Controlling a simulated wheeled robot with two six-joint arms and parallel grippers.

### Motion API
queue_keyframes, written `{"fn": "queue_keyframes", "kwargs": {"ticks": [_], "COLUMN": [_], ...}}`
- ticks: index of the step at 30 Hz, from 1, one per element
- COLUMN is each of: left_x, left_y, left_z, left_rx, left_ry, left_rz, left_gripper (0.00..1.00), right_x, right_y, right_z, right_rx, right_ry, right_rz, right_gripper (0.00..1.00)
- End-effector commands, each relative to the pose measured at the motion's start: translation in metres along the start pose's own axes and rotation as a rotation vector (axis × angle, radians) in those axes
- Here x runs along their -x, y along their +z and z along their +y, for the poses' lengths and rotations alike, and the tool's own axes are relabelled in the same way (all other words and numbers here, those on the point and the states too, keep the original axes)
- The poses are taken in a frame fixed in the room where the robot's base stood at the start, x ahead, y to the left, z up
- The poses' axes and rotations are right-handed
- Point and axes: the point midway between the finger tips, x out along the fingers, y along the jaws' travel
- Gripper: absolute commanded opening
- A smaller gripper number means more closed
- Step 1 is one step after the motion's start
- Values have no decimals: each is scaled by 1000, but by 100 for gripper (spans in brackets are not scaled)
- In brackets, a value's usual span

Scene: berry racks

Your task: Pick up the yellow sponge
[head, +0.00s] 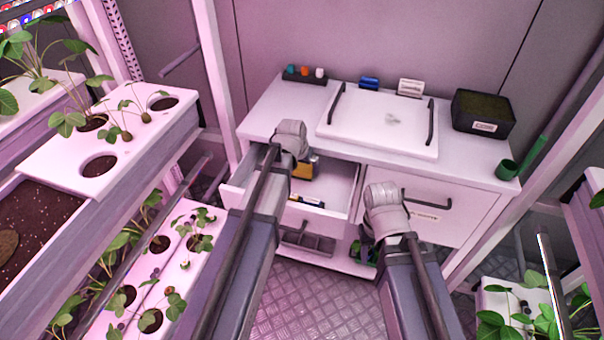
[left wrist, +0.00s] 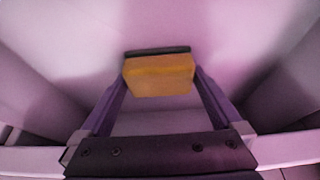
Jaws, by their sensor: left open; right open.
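The yellow sponge (head: 304,169) lies in the open left drawer (head: 338,186) of the white cabinet, partly hidden by my left wrist. It has a dark layer along its far side in the left wrist view (left wrist: 160,77). My left gripper (left wrist: 160,85) is open, with one finger on each side of the sponge. I cannot tell whether the fingers touch it. In the head view its fingers are hidden behind the wrist (head: 292,140). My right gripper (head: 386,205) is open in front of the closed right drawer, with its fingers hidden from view.
The cabinet top holds a white lidded tray (head: 375,122), a black bin (head: 483,112) and a small rack of coloured items (head: 304,75). Drawer walls stand close on both sides of my left gripper. Strawberry planters (head: 110,165) stand at the left.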

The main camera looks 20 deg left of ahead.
Motion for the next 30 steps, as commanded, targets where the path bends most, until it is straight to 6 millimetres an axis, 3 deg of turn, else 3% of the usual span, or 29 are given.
{"fn": "queue_keyframes", "kwargs": {"ticks": [2, 19, 30], "left_x": [1, 1, 4], "left_y": [0, 0, -2], "left_z": [0, 0, 0], "left_rx": [0, 0, 0], "left_ry": [0, 0, 0], "left_rz": [0, 0, 0], "left_gripper": [98, 34, 32], "right_x": [1, 1, 4], "right_y": [0, 0, 0], "right_z": [0, 0, 0], "right_rx": [0, 0, 0], "right_ry": [0, 0, 0], "right_rz": [0, 0, 0], "right_gripper": [46, 46, 46]}}
